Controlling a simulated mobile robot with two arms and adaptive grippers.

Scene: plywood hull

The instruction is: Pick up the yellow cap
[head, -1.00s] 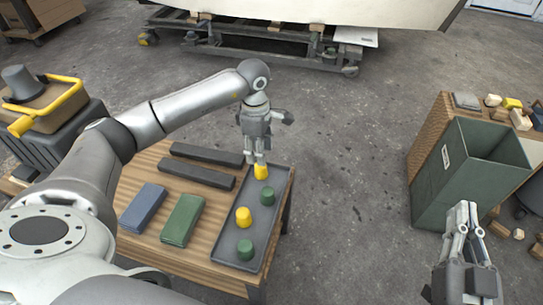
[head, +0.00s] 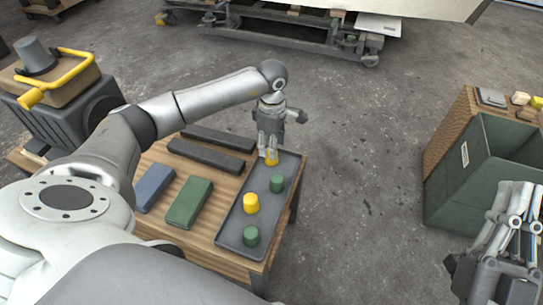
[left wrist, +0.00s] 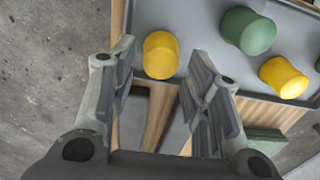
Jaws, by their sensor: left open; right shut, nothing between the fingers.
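In the head view, one yellow cap (head: 271,161) stands at the far end of the grey tray (head: 228,236), partly hidden by my left gripper (head: 268,154). My left gripper is open and points down over this cap. In the left wrist view, the same cap (left wrist: 161,55) shows in the gap between the spread fingertips (left wrist: 158,75), nearer the left finger; I cannot tell if a finger touches it. A second yellow cap (head: 251,203) stands nearer in the tray, also in the left wrist view (left wrist: 284,77). My right gripper (head: 519,190) is shut and empty at the right.
Green caps (head: 277,183) (head: 252,237) stand in the tray close to the yellow ones. Dark bars (head: 206,153), a blue block (head: 155,188) and a green block (head: 190,202) lie on the wooden table. A green bin (head: 465,175) stands at the right, beside my right gripper.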

